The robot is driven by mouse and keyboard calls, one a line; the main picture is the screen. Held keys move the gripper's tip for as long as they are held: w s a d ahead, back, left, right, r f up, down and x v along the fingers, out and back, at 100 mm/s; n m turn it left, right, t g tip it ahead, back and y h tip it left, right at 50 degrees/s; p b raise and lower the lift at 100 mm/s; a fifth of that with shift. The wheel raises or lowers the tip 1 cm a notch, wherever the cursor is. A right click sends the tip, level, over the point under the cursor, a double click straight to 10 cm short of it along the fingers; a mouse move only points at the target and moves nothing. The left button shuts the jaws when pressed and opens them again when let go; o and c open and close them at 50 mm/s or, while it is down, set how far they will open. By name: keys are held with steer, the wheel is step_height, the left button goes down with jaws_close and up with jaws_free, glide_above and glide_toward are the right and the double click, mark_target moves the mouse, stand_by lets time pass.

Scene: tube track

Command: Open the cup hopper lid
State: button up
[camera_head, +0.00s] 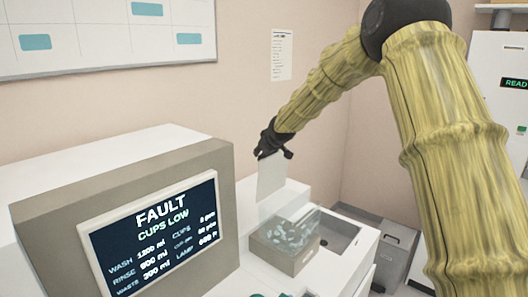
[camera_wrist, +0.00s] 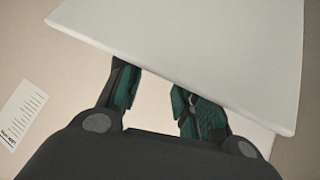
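A white flat panel, which looks like the hopper lid (camera_head: 271,176), stands nearly upright above the white housing (camera_head: 296,199) on the counter. Its lower edge meets the housing's back left area; the hinge is not clear. My gripper (camera_head: 270,152) is at the panel's top edge. In the wrist view the panel (camera_wrist: 190,45) crosses in front of my gripper (camera_wrist: 152,88). The two fingers are apart with a gap between them, and their tips run up to or behind the panel's edge. I cannot tell whether they touch it.
A clear-walled bin (camera_head: 285,240) of small clear cups sits in front of the housing. A screen (camera_head: 155,238) reading "FAULT CUPS LOW" stands at left. A sink-like recess (camera_head: 340,236) lies right of the bin. A grey bin (camera_head: 397,250) stands on the floor behind.

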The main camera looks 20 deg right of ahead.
steer(key=shift+a+f, duration=0.15)
steer(key=shift+f, duration=0.6)
steer(key=shift+w+r, duration=0.1)
steer(key=shift+r, duration=0.05)
steer(key=shift+r, duration=0.2)
steer(key=v, duration=1.1)
steer(key=shift+s+r, duration=0.2)
steer(key=shift+s, duration=0.15)
